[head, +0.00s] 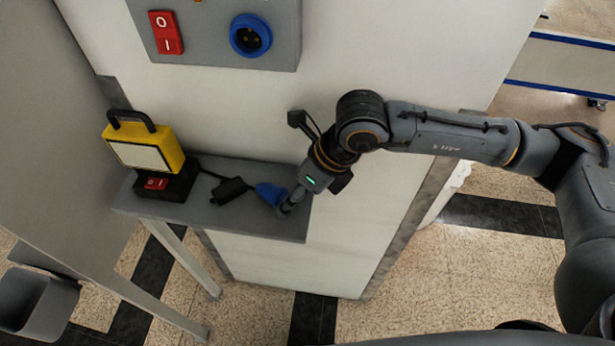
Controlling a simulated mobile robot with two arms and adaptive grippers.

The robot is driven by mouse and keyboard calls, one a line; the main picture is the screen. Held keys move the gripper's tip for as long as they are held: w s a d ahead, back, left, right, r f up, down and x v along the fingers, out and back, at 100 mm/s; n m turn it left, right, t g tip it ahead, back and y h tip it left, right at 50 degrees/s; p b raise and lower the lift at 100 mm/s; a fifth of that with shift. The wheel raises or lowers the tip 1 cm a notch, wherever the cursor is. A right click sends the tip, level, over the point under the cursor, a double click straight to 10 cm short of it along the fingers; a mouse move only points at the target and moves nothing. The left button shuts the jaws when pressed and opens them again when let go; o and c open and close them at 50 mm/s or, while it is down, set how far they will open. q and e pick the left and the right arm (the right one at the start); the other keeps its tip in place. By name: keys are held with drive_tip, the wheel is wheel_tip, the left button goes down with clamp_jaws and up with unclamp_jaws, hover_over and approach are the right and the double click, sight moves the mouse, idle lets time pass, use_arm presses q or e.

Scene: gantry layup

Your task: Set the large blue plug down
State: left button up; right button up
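The large blue plug (269,193) is at the right part of the narrow grey shelf (230,221), low over its top or resting on it; I cannot tell which. My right gripper (289,204) reaches down from the right, its fingers close together at the plug's right end. They appear shut on it, and they partly hide that end. A black cable runs left from near the plug past a black connector block (230,190). My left gripper is not in view.
A yellow work lamp (163,150) with a black base and red switch (155,184) stands on the shelf's left end. Above, a grey wall box (205,48) carries a red switch (166,32) and blue socket (251,36). A grey bin (38,300) is at lower left.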

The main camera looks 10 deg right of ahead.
drive_tip(key=b+v, duration=0.2)
drive_tip(key=v, duration=0.9)
drive_tip(key=shift+d+r, duration=0.15)
drive_tip(key=shift+r, duration=0.05)
